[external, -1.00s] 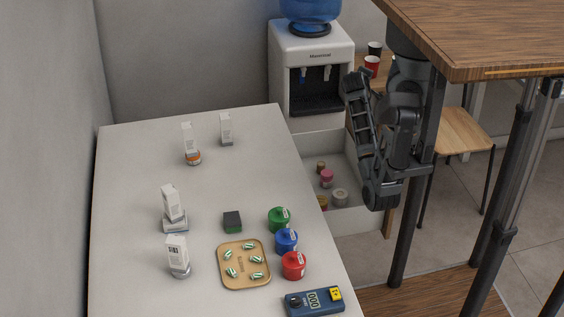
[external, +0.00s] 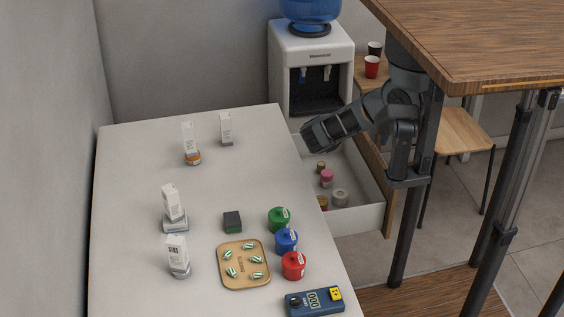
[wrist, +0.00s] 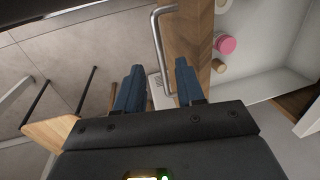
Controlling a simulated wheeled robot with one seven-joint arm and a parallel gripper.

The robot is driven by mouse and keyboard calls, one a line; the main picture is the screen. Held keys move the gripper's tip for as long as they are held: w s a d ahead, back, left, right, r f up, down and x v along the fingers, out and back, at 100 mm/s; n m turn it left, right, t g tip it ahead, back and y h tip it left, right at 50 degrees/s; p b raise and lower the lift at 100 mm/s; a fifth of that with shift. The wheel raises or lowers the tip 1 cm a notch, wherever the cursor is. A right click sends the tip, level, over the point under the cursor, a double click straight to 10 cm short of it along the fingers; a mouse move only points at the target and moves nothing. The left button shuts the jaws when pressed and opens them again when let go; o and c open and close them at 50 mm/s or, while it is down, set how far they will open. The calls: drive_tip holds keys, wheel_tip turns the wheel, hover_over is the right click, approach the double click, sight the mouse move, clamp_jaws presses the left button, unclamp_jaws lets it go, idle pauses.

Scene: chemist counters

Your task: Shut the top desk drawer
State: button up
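The top desk drawer (external: 360,220) is pulled out from the right side of the grey desk (external: 240,180). Its wooden front also shows in the wrist view (wrist: 191,35), with a metal bar handle (wrist: 160,45) on it. My gripper (wrist: 159,82) is open and empty in the wrist view, its two blue fingers apart. The handle's lower end appears in the gap between the fingers; I cannot tell how far beyond the fingertips it is. In the external view my dark arm reaches over the drawer and hides part of it; I cannot make out the fingertips there.
Small jars (external: 327,178) stand inside the drawer. A water dispenser (external: 312,65) stands behind it. A wooden table (external: 480,40) and a chair (external: 460,130) are at the right. Bottles, colored pots and a tray (external: 244,283) are on the desk.

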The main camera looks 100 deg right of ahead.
drive_tip(key=f, duration=0.2)
drive_tip(key=w+f, duration=0.1)
drive_tip(key=f, duration=0.1)
drive_tip(key=f+b, duration=0.1)
drive_tip(key=f, duration=0.2)
drive_tip(key=shift+w, duration=0.15)
clamp_jaws()
idle(0.5)
